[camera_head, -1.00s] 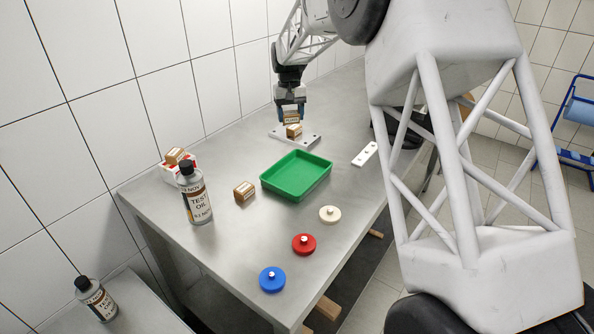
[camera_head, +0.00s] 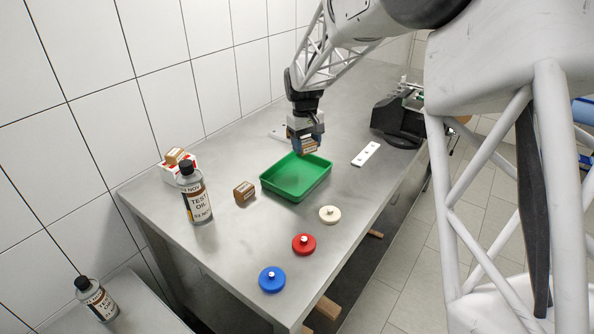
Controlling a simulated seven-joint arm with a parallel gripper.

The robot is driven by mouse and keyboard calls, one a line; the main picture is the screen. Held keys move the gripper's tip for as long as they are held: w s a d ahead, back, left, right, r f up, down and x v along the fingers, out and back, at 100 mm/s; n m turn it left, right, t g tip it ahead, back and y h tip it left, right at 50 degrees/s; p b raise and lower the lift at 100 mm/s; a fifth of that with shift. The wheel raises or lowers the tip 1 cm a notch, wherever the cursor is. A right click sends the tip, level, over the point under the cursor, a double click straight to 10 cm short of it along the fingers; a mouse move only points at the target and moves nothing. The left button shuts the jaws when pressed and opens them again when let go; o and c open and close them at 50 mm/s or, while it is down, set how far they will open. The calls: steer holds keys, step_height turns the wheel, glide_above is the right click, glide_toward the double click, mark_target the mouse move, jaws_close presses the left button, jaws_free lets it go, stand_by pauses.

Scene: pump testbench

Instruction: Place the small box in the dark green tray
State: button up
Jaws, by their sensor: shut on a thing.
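My gripper (camera_head: 306,141) is shut on a small brown box (camera_head: 309,147) with a pale label. In the head view, the gripper points down and holds the box at the far edge of the dark green tray (camera_head: 294,180). The box appears to be above that edge; its exact height is hard to tell. The tray lies flat on the bench and its visible floor is empty.
Another brown box (camera_head: 244,193) stands left of the tray, beside a test oil bottle (camera_head: 196,196). One more box (camera_head: 175,155) rests on a red-and-white block. White (camera_head: 330,214), red (camera_head: 304,244) and blue (camera_head: 272,280) discs lie in front. A white strip (camera_head: 366,154) lies right.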

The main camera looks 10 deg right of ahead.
steer(key=s+f+n, duration=0.1)
steer(key=s+f, duration=0.1)
steer(key=s, duration=0.3)
steer(key=s+a+f+n, duration=0.1)
steer(key=s+n, duration=0.1)
steer(key=s, duration=0.3)
steer(key=s+f+n, duration=0.1)
steer(key=s+f, duration=0.1)
steer(key=s, duration=0.2)
steer(key=shift+s+a+f+n, duration=0.25)
steer(key=shift+s+f+n, duration=0.05)
steer(key=shift+s+n, duration=0.1)
steer(key=shift+w, duration=0.1)
glide_above(298, 178)
steer(key=shift+w+a+f, duration=0.15)
steer(key=shift+w+f, duration=0.05)
steer(key=shift+f, duration=0.55)
steer(key=shift+f, duration=1.75)
steer(key=shift+f, duration=0.1)
steer(key=o, duration=1)
